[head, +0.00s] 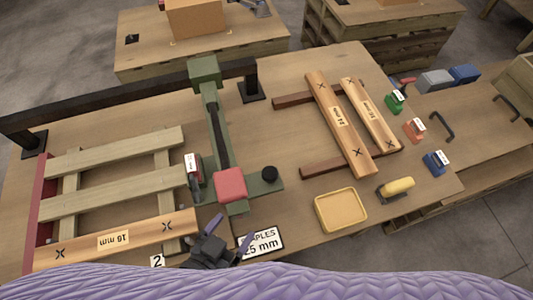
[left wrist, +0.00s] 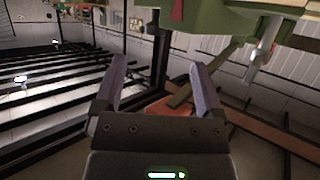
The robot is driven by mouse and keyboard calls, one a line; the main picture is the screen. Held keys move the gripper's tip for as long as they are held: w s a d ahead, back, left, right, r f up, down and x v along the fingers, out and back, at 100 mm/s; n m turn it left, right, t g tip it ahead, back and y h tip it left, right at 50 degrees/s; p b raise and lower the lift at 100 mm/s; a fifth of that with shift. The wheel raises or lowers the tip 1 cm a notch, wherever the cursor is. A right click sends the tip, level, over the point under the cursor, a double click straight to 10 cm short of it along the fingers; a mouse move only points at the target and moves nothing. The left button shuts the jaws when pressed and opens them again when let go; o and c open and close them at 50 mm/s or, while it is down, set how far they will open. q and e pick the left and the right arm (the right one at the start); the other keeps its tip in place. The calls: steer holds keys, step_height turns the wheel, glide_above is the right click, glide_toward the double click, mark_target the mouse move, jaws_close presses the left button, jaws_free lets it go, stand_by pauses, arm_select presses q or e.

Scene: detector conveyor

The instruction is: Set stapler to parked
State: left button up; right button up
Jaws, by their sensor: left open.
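A green arm-like unit (head: 217,130), probably the stapler, runs from a green block on the black rail down to a red block (head: 230,185). A dark tool with a red-and-white label (head: 193,166) hangs at its left side. A black knob (head: 269,174) stands on its green base to the right. My left gripper (head: 230,232) is open and empty, just below the red block in the head view, apart from it. In the left wrist view the open jaws (left wrist: 160,75) have nothing between them; a green body (left wrist: 215,22) shows above them. My right gripper is not in view.
A slatted wooden frame (head: 114,191) lies left of the green unit. A "25 mm" staples card (head: 262,242) lies beside my gripper. A yellow tray (head: 341,211), a yellow-handled tool (head: 396,187) and two labelled boards on rails (head: 340,120) are to the right.

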arm_select(q)
glide_toward(268, 175)
steer(key=x, duration=0.5)
steer(key=shift+f+b, duration=0.15)
steer(key=shift+b, duration=0.15)
steer(key=b+x, duration=0.1)
steer(key=x, duration=0.4)
steer(key=shift+w+d+b, duration=0.25)
steer(key=shift+w+b, duration=0.05)
steer(key=shift+w, duration=0.05)
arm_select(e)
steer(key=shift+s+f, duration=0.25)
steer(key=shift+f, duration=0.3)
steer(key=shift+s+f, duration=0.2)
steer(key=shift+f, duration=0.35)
arm_select(q)
jaws_close()
